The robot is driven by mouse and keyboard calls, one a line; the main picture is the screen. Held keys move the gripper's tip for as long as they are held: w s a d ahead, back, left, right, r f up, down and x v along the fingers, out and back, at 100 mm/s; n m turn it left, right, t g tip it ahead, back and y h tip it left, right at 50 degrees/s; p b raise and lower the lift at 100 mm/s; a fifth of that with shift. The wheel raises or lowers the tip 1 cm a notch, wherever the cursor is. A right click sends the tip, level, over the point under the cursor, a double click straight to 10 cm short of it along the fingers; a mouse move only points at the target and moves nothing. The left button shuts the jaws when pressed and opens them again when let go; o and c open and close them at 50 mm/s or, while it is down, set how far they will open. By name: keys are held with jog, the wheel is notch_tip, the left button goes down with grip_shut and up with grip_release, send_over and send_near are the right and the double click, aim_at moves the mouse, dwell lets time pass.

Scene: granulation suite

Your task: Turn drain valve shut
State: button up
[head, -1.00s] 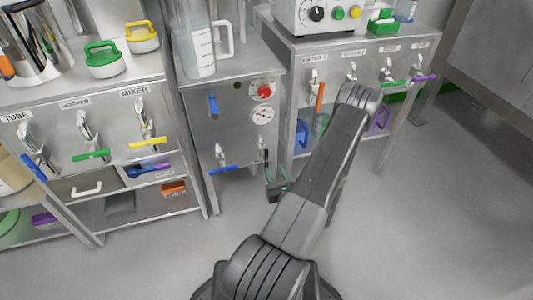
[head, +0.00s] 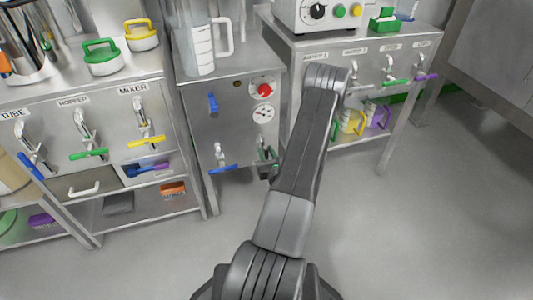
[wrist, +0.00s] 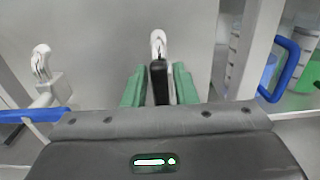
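A valve with a black lever (wrist: 159,82) and a chrome body (wrist: 158,44) is low on the front of the middle steel cabinet (head: 236,130). The lever hangs roughly vertical. My gripper (wrist: 159,88) has its two green fingers on either side of this lever, open, with a narrow gap showing on each side. In the head view my gripper (head: 266,166) is at the cabinet's lower right, partly hidden by my arm, and covers most of the valve. No label naming the drain valve is readable.
A blue-handled valve (head: 222,167) sits just left on the same cabinet, its lever horizontal. A red knob (head: 264,90) and a gauge (head: 263,113) are above. A blue handle (wrist: 281,70) is close on the right in the wrist view. The floor in front is clear.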

grip_shut()
jog(key=shift+d+m, duration=0.1)
jog(key=shift+m, duration=0.2)
jog(key=d+f+m, duration=0.1)
jog(key=m, duration=0.4)
jog(key=d+f+m, duration=0.1)
jog(key=m, duration=0.5)
jog(key=w+d+f+m+b, duration=0.1)
jog(key=m, duration=0.5)
jog(key=shift+f, duration=0.15)
jog(key=shift+m, duration=0.3)
jog(key=shift+o, duration=1.7)
grip_release()
